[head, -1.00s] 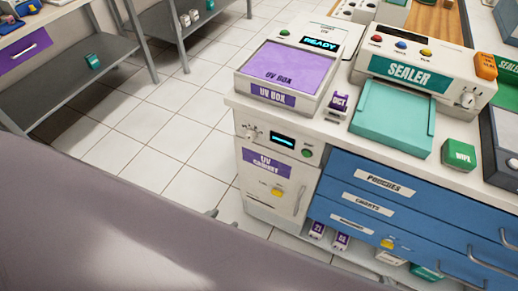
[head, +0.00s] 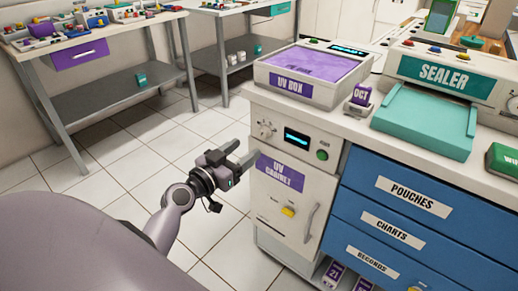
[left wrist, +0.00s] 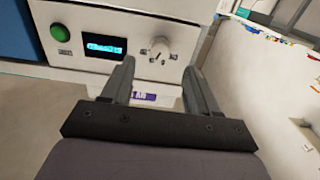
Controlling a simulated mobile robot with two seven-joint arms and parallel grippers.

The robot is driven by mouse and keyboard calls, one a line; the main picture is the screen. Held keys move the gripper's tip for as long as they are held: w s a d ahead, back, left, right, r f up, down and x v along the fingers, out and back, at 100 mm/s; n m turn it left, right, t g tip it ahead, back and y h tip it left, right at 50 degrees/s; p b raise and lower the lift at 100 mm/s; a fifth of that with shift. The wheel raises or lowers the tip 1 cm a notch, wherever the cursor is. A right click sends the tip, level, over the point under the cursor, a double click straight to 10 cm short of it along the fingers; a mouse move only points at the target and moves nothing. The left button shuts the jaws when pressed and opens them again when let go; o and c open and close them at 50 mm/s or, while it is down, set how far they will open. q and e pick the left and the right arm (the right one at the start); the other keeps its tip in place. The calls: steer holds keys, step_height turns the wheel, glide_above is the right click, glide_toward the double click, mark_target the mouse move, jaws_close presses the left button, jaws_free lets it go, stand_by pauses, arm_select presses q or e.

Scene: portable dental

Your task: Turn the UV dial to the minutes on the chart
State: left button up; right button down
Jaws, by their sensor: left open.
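The UV dial (head: 265,129) is a pale knob at the left end of the white UV cabinet's (head: 266,205) control panel, beside a small lit display (head: 297,139) and a green button (head: 322,155). My left gripper (head: 240,153) is open and empty, just left of and below the dial. In the left wrist view the dial (left wrist: 159,50) shows just beyond the gap between the open fingertips (left wrist: 159,68), apart from them. The display (left wrist: 104,46) is lit cyan, but its text is unreadable. No chart with minutes can be made out. My right gripper is out of view.
The UV box (head: 298,92) and the sealer (head: 443,75) stand on the counter above. Blue drawers (head: 408,190) are right of the cabinet; one is labelled CHARTS. Grey tables (head: 110,90) stand at the back left. Tiled floor is open left of the cabinet.

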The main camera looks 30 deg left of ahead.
mark_target(261, 137)
arm_select(q)
steer(key=shift+w+d, duration=0.15)
steer(key=shift+w, duration=1.65)
steer(key=shift+w+d, duration=0.1)
steer(key=shift+w, duration=1.65)
steer(key=c, duration=1)
